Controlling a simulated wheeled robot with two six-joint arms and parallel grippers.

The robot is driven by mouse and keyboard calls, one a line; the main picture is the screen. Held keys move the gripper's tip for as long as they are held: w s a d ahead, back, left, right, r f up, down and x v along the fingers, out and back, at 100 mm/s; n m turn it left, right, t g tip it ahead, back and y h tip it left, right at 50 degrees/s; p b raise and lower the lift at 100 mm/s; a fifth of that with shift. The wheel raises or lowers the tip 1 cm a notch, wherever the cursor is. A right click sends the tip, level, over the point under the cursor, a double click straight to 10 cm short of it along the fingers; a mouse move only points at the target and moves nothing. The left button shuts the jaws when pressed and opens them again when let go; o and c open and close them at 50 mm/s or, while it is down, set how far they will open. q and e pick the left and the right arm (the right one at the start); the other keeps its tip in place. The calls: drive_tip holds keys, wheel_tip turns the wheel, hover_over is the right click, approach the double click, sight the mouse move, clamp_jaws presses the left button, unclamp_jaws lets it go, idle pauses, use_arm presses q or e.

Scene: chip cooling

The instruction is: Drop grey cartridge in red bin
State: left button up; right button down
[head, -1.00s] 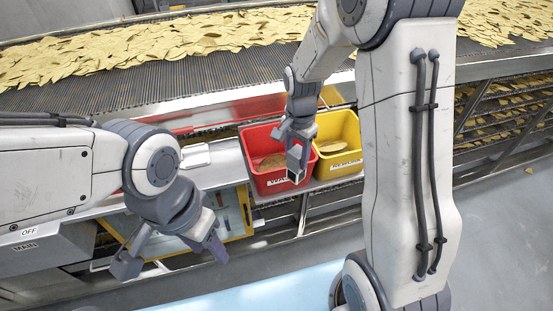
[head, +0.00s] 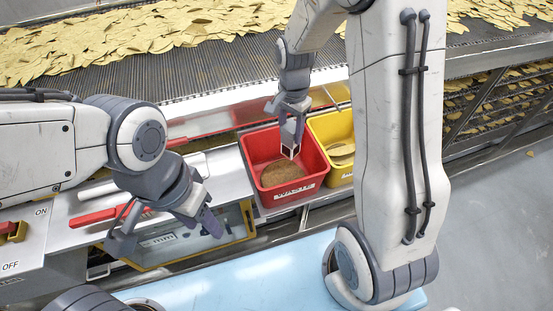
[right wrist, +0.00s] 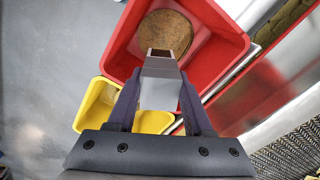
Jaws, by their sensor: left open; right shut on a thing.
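The red bin (head: 262,150) stands on the ledge beside the conveyor, with a round brown chip (head: 283,173) on its floor. In the right wrist view the red bin (right wrist: 222,35) lies just beyond my fingers. My right gripper (head: 292,130) is shut on the grey cartridge (head: 290,146), which hangs over the red bin's opening. The cartridge also shows in the right wrist view (right wrist: 159,68), clasped between both fingers. My left gripper (head: 165,235) is open and empty, at the left in front of the yellow-framed panel.
A yellow bin (head: 345,173) with chips stands right against the red bin's right side. A conveyor (head: 200,68) covered in chips runs behind. Red-handled levers (head: 95,217) and a switch panel are at the left. Grey floor is clear at the right.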

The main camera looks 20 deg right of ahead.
sight(288, 144)
drive_tip(key=shift+w+f+b, duration=0.15)
drive_tip(key=shift+f+b, duration=0.2)
drive_tip(key=shift+f, duration=0.05)
wheel_tip(288, 144, down, 5)
drive_tip(key=b, duration=0.4)
drive_tip(key=shift+w+a+f, duration=0.1)
drive_tip(key=shift+a, duration=0.05)
drive_tip(key=shift+c, duration=1.1)
unclamp_jaws()
